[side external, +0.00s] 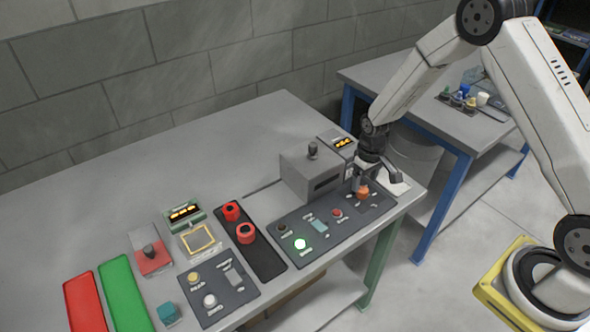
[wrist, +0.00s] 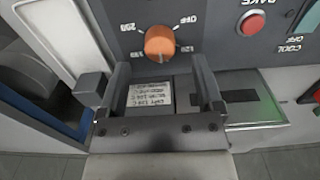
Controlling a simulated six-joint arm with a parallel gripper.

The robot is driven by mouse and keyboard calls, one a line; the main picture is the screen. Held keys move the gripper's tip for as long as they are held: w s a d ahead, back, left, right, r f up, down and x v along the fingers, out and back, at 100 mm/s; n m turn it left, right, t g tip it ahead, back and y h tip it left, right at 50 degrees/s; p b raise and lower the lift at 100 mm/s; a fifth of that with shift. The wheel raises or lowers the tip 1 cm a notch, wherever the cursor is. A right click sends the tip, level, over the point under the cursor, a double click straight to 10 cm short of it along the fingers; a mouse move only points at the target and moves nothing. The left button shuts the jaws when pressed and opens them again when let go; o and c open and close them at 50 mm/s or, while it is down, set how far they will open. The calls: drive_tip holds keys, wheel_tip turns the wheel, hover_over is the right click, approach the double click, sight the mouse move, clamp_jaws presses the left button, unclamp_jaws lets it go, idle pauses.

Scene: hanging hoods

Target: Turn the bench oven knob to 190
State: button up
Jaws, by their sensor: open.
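The orange oven knob (wrist: 160,40) sits on the dark control panel (wrist: 120,15), with white markings around it. The knob also shows in the side view (side external: 362,192) at the panel's right end. My gripper (wrist: 160,68) is open and its two fingers point toward the knob, which appears between and just beyond the fingertips. No contact shows. In the side view my gripper (side external: 360,182) is right at the knob and partly covers that area.
A grey box with a slot (side external: 300,180) stands behind the panel, with an orange-lit display (side external: 343,142) beside it. Red knobs (side external: 245,233) are on a dark strip to the left.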

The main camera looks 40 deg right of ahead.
sight(363, 190)
drive_tip(key=shift+f, duration=1.85)
clamp_jaws()
drive_tip(key=shift+m, duration=0.4)
drive_tip(key=m, duration=1.1)
